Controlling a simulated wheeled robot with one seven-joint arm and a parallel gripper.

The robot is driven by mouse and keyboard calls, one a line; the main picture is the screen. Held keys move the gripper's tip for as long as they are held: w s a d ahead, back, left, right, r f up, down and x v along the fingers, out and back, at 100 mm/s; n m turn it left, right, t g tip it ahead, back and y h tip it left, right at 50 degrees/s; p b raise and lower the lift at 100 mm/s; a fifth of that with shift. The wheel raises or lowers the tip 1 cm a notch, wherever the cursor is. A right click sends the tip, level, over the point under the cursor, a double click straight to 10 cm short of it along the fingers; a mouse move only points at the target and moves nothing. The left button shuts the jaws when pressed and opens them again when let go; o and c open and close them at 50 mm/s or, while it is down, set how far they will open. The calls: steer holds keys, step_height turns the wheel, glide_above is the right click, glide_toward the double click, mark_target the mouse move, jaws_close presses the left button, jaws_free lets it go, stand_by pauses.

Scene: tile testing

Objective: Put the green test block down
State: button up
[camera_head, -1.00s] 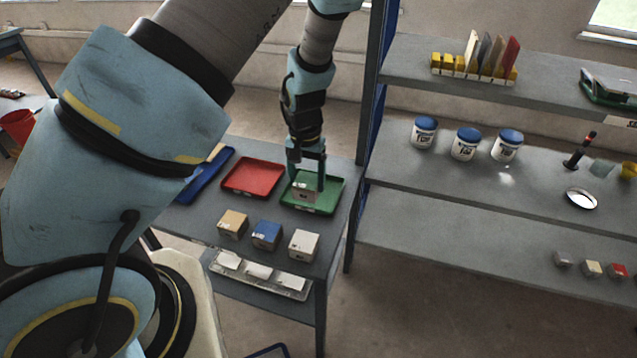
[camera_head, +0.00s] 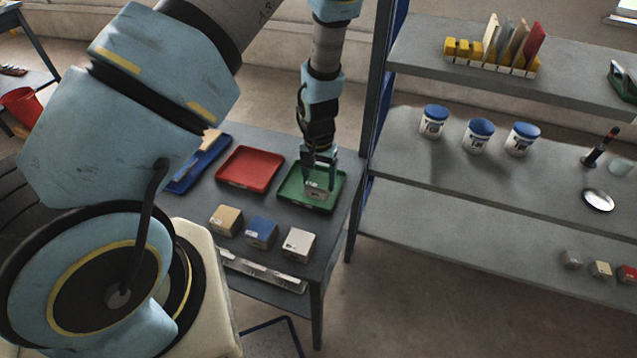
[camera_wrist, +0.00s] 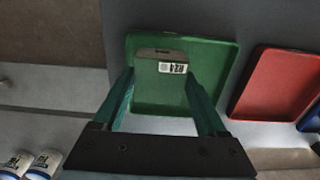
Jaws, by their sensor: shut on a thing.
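My gripper (camera_head: 320,177) points down over the green tray (camera_head: 290,199) and is shut on a labelled block (camera_head: 317,191). The block looks greyish in the head view, with a pale label; I cannot make out a clear green on it there. In the wrist view the block's grey-brown edge (camera_wrist: 165,53) and label show between the two green fingers of my gripper (camera_wrist: 160,75), inside the green tray's outline (camera_wrist: 215,50). The rest of the block blends with the tray floor. I cannot tell whether its underside touches the tray.
A red tray (camera_head: 249,169) and a blue tray (camera_head: 196,176) lie to the left. In front stand a tan block (camera_head: 226,219), a blue block (camera_head: 261,231) and a white block (camera_head: 298,243). A shelf unit (camera_head: 450,187) with blue-lidded jars (camera_head: 478,136) stands at right.

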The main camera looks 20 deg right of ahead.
steer(key=shift+f, duration=1)
steer(key=shift+f, duration=0.1)
steer(key=o, duration=1.2)
